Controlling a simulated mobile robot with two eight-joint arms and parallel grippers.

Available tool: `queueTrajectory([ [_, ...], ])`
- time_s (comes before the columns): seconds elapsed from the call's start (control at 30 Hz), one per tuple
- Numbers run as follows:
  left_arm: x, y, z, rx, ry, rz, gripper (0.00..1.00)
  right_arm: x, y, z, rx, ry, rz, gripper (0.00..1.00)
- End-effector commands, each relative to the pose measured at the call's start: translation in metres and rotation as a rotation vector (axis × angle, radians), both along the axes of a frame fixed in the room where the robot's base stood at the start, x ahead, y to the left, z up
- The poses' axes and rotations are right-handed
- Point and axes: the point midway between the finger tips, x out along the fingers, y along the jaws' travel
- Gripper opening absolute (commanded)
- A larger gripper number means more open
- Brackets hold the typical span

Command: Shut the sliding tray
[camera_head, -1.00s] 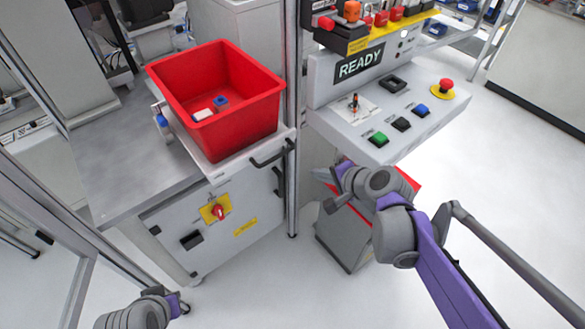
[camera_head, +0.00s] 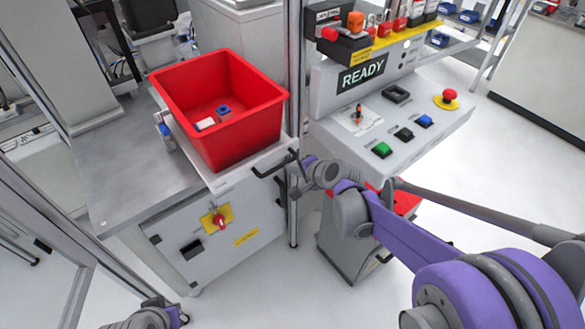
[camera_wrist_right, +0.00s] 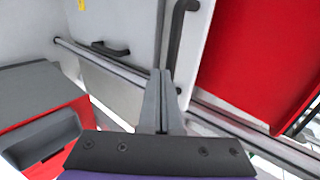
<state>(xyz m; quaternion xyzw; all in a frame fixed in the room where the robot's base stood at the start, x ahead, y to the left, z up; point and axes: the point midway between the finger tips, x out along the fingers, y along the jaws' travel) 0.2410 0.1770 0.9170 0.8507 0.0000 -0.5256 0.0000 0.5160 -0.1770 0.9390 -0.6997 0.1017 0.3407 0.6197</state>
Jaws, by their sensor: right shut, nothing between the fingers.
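The pale sliding tray (camera_head: 228,176) sticks out at the front of the grey workbench, with a red bin (camera_head: 240,140) on it. Its black handle (camera_head: 274,164) is on the front edge; it also shows in the right wrist view (camera_wrist_right: 175,50). My right gripper (camera_head: 293,186) is just to the right of this handle. In the right wrist view its fingers (camera_wrist_right: 161,95) are shut and empty, close by the handle's lower end; I cannot tell whether they touch it. Part of my left arm shows at the bottom left, its fingers not clearly visible.
A metal post (camera_head: 293,120) stands just right of the tray. The READY console (camera_head: 385,125) with buttons is further right, above a grey container with red (camera_head: 345,245). The cabinet (camera_head: 215,235) below the tray has its own handle (camera_wrist_right: 110,48).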

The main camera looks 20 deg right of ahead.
Motion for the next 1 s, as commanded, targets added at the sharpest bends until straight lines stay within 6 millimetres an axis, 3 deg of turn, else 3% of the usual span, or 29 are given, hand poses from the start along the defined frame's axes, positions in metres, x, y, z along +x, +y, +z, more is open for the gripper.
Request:
queueTrajectory([
  [0.37,0.000,0.000,-0.001,0.000,0.000,0.000,0.00,0.002,0.001,0.000,0.001,0.000,0.001,0.00],
  [0.53,-0.001,0.000,-0.003,0.000,0.002,0.000,0.00,0.018,0.007,-0.001,0.000,0.001,0.002,0.00],
  [0.67,-0.002,0.000,-0.006,0.000,0.003,0.000,0.00,0.040,0.016,-0.001,0.000,0.000,0.003,0.00],
  [1.0,-0.003,0.000,-0.012,0.000,0.006,0.000,0.00,0.126,0.047,-0.001,0.000,0.000,0.003,0.00],
])
